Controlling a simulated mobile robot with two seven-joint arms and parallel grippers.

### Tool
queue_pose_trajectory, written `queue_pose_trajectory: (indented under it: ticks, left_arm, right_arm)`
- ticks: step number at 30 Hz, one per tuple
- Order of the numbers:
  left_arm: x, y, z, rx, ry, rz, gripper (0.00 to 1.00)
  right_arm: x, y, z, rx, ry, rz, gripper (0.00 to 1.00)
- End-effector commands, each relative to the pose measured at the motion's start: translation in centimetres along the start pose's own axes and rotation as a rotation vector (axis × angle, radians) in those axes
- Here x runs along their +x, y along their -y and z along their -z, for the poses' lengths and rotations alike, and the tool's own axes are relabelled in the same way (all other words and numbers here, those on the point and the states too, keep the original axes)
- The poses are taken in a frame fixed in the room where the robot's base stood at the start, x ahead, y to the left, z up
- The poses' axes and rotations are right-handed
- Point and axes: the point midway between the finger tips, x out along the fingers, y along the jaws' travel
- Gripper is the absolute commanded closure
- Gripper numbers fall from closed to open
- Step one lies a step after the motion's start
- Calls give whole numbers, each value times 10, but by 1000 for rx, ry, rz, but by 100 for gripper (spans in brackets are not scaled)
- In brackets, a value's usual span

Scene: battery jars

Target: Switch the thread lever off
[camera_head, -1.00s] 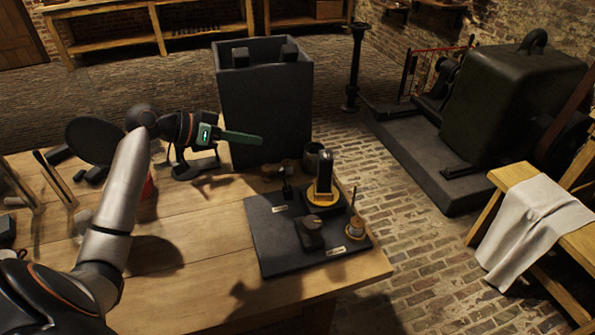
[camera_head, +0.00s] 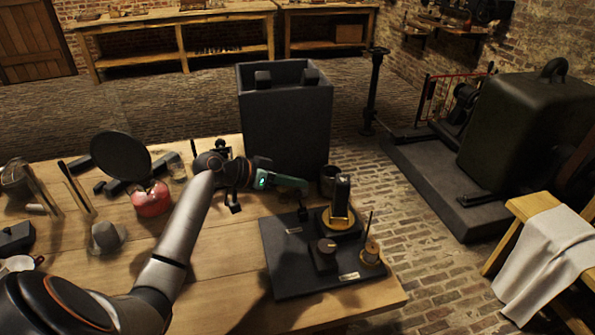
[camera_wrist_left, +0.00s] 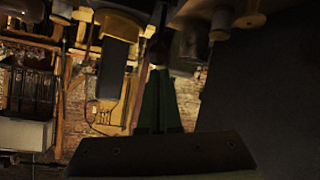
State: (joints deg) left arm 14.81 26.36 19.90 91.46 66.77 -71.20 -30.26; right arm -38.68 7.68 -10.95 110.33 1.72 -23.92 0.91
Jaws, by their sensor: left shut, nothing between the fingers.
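A dark board (camera_head: 281,258) lies on the wooden table. It carries a small upright black lever (camera_head: 303,212) at its back, beside a small label, and a dark block with a knob (camera_head: 325,250) at its front, beside another label. I cannot read the labels, so I cannot tell which one is the thread lever. My left gripper (camera_head: 304,187) is shut and empty, just above and behind the small upright lever; I cannot tell whether it touches it. In the left wrist view its green fingers (camera_wrist_left: 158,105) are together, with dark, blurred board fixtures beyond them.
A black upright piece on a yellow base (camera_head: 339,222) and a brass spindle (camera_head: 370,250) stand on the board's right. A dark cup (camera_head: 328,181) and a tall grey bin (camera_head: 286,120) are behind. A red pot (camera_head: 151,199) and a grey hat-shaped object (camera_head: 107,237) stand left.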

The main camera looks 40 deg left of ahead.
Motion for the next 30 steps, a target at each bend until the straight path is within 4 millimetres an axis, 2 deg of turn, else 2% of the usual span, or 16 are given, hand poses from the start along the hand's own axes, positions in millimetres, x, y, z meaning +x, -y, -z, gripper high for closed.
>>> queue_pose_trajectory:
  ticks: [14,18,22,30]
  left_arm:
    - [-1,0,-6,-1,-5,-3,100]
    - [-1,3,-13,-9,-55,-23,100]
    - [-4,6,-18,-18,-127,-52,100]
    - [-15,10,-24,-26,-191,-77,100]
  right_arm:
    - [2,1,0,0,-5,2,50]
    - [14,4,-8,0,-6,10,50]
    - [27,15,-13,-2,-4,38,50]
    - [39,27,-6,-12,-14,71,50]
